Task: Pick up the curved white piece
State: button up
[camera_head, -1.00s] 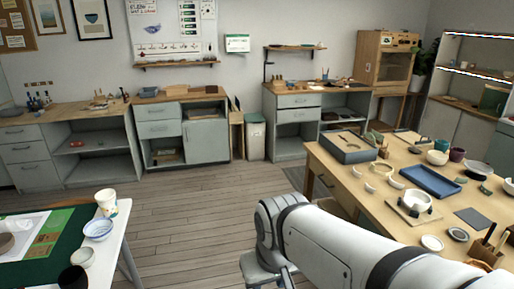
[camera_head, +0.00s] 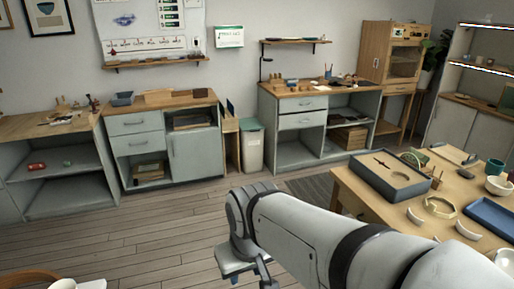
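Curved white pieces lie on the wooden worktable at the right. One short curved white piece (camera_head: 414,216) is near the table's front edge. Another curved white piece (camera_head: 467,230) lies further right, near a pale ring-shaped piece (camera_head: 440,206). I cannot tell which piece is meant. My arm reaches in from the lower right and ends in a rounded joint left of the table, over the floor. A grey part below that joint may be my gripper (camera_head: 243,262); its fingers are not clear. It is well away from the curved pieces.
The wooden worktable (camera_head: 374,205) holds a grey box (camera_head: 391,185) with cut-outs, a blue tray (camera_head: 492,216) and cups and bowls. Grey cabinets (camera_head: 195,155) line the back wall. The middle floor (camera_head: 130,245) is open.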

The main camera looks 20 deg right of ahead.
aim_at(410, 216)
jog(key=i, duration=1.8)
jog(key=z, duration=3.75)
jog(key=i, duration=1)
jog(key=u, duration=0.05)
